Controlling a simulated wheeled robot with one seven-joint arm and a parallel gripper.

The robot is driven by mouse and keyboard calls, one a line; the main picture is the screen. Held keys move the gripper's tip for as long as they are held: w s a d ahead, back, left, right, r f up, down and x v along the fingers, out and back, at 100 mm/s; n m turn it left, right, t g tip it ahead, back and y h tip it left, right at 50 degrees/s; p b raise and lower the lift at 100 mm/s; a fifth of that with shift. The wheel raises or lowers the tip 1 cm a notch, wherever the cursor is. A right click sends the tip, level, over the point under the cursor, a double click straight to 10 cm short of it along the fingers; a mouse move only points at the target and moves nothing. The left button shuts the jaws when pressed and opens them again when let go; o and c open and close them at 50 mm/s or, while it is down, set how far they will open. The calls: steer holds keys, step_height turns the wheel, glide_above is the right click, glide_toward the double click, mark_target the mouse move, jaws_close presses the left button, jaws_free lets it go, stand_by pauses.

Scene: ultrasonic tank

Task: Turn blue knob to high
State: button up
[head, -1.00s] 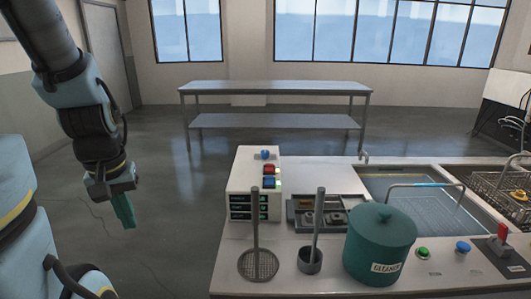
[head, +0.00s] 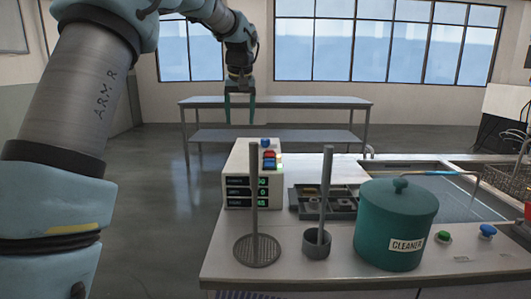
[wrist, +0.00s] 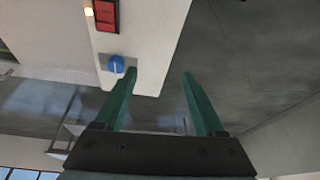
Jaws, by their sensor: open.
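A blue knob (head: 265,142) sits on top of the white control box (head: 238,165). In the wrist view the blue knob (wrist: 116,64) shows a pale pointer line, and no setting labels can be read. A second blue round control (head: 487,230) is on the counter at the right; I cannot tell if it is a knob or a button. My gripper (head: 239,120) points down with teal fingers open and empty, above and a little left of the box. In the wrist view my gripper (wrist: 160,75) has its left fingertip close beside the knob in the picture; contact cannot be told.
A red switch (head: 269,158) is next to the knob. A strainer rod (head: 254,200), a cup with a rod (head: 317,243), a teal cleaner pot (head: 395,230) and a green button (head: 443,238) stand on the counter. The floor left of it is clear.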

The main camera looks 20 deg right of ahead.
steer(key=b, duration=0.3)
glide_toward(265, 140)
steer(key=shift+t+h, duration=0.3)
steer(key=p+x, duration=0.1)
steer(key=x, duration=0.8)
steer(key=shift+a, duration=0.1)
steer(key=shift+c, duration=0.4)
jaws_close()
